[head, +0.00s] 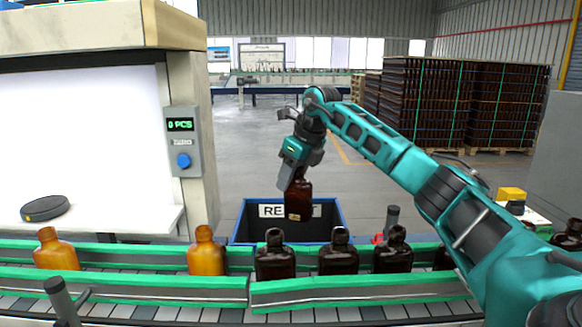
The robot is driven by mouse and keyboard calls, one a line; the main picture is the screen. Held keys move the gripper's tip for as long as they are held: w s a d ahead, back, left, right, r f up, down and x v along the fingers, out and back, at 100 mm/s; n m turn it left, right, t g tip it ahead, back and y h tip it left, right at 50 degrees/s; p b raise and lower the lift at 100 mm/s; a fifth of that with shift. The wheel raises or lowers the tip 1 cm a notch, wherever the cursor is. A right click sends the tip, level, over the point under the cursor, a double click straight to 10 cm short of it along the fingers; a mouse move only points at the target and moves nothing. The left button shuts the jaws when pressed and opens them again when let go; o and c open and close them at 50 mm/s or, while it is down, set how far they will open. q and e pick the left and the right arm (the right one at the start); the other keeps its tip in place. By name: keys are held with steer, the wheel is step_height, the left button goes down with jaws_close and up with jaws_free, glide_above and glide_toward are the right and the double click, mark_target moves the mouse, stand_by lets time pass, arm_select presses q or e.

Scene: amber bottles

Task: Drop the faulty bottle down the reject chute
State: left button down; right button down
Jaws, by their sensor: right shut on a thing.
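A dark amber bottle (299,203) hangs from my right gripper (297,178), which is shut on its top. The bottle is upright and overlaps the blue bin (333,233) with the white label, partly readable as "RE...T", in the head view. The bottle covers the middle of the label. I cannot tell whether its base is inside the bin or in front of it. My left gripper is not in view.
A conveyor with green rails (200,286) crosses the front. Lighter orange bottles (206,255) and several dark bottles (275,258) stand on it. A machine with a counter panel (182,142) stands left. Crate stacks (460,105) stand at the back right.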

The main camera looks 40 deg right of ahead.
mark_target(309, 189)
steer(key=shift+f+b, duration=0.3)
steer(key=shift+f, duration=0.6)
steer(key=shift+c, duration=2.2)
jaws_free()
steer(key=v, duration=1.3)
steer(key=shift+p, duration=0.45)
